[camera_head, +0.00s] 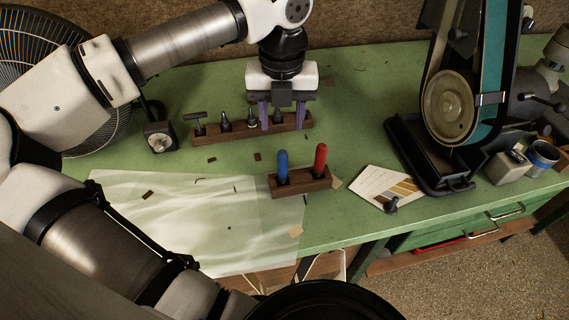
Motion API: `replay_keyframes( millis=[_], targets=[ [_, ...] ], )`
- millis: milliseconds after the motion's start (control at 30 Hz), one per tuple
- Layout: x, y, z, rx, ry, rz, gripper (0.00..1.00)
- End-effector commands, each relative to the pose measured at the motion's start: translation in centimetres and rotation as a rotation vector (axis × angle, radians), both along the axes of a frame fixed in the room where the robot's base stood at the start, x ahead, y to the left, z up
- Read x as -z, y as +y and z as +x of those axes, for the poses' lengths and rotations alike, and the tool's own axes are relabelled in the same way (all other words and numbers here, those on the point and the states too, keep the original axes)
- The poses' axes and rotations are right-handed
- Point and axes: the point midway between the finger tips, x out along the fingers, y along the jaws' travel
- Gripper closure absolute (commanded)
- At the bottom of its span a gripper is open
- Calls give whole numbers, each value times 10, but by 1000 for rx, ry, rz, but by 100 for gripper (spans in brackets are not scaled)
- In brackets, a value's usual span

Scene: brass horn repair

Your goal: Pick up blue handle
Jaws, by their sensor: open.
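The blue handle (282,166) stands upright in a small dark wooden block (301,187) near the front edge of the green bench. A red handle (320,160) stands upright beside it on the right in the same block. My gripper (271,117) is open and points down behind the blue handle, over a long wooden rack of tools. Its two purple fingers are apart from the blue handle. They overlap the rack in the picture, and I cannot tell whether they touch anything there.
The long wooden rack (213,137) holds several small dark tools. A belt sander (440,110) stands at the right, with a card (385,186) in front of it. A translucent sheet (190,215) covers the front left of the bench. A fan (30,60) is at the back left.

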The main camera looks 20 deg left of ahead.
Motion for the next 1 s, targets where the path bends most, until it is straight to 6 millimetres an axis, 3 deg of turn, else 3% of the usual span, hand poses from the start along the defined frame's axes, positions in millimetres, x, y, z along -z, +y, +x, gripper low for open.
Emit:
replay_keyframes(
  millis=[300, 567, 833, 1000],
  targets=[
    [65, -2, 0, 6, -2, -6, 53],
    [83, -2, -2, 6, -2, -6, 53],
    [123, -4, -7, 6, -3, -7, 53],
    [127, -4, -7, 6, -3, -5, 53]
  ],
)
